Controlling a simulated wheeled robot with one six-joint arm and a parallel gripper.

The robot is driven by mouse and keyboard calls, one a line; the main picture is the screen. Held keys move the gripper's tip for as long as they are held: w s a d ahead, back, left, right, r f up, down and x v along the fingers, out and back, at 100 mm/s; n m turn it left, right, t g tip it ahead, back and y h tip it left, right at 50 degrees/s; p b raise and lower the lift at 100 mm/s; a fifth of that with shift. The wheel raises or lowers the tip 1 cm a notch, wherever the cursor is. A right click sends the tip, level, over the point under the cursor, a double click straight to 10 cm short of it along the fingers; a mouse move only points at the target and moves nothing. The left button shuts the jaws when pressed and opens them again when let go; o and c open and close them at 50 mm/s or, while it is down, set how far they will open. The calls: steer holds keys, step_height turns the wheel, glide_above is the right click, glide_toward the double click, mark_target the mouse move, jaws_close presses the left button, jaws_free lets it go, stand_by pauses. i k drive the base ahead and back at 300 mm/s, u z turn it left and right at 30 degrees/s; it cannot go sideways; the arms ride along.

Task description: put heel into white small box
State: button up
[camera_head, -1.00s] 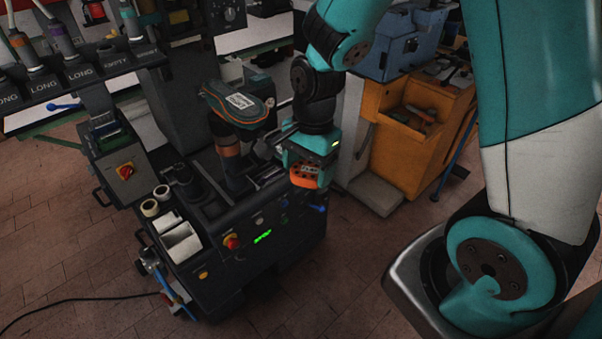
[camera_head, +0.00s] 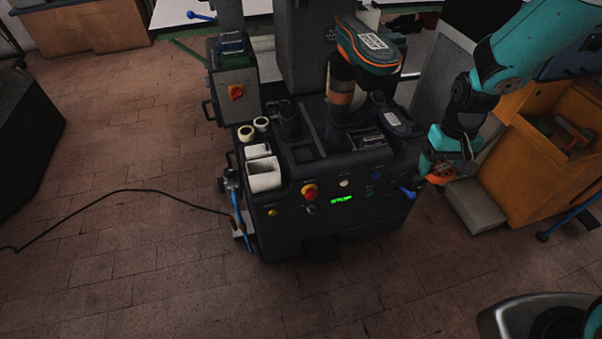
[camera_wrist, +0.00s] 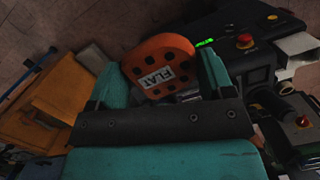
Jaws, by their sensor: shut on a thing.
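My gripper (camera_head: 441,168) is to the right of the press machine in the head view. It is shut on the heel (camera_wrist: 160,66), an orange piece with dark holes and a white label reading "FLAT". In the wrist view the heel sits between my two teal fingers. In the head view only a small orange part of the heel (camera_head: 438,179) shows below my gripper. The white small box (camera_head: 263,175) stands on the left front of the machine, apart from my gripper. A second white compartment (camera_head: 257,151) adjoins it behind.
The dark press machine (camera_head: 340,230) carries a teal and orange shoe (camera_head: 368,46) on its post, white rolls (camera_head: 261,124), a red button (camera_head: 309,191) and a blue lever (camera_head: 407,192). An orange cabinet (camera_head: 545,170) stands right. Open floor lies in front.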

mark_target(270, 186)
steer(key=z, duration=3)
steer(key=k, duration=2.1)
steer(key=u, duration=2.4)
steer(key=i, duration=1)
steer(key=z, duration=0.05)
